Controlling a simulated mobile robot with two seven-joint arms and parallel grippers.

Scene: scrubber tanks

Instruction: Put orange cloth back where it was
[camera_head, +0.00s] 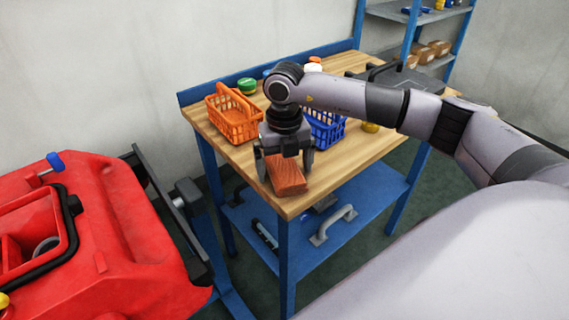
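An orange-brown block-shaped piece (288,176) is at the near left corner of the wooden workbench top (346,160). It may be the folded orange cloth, but its grained surface looks like wood and I cannot tell for sure. My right gripper (285,163) points down over it, with its two fingers wide apart, one on each side. I see no clear contact between the fingers and the piece. My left gripper is out of view.
An orange basket (234,119) and a blue basket (326,133), partly hidden by my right arm, stand behind the gripper. A green-lidded container (246,85) is at the back. The red machine (120,240) stands at left. Grey handles (333,225) lie on the lower shelf.

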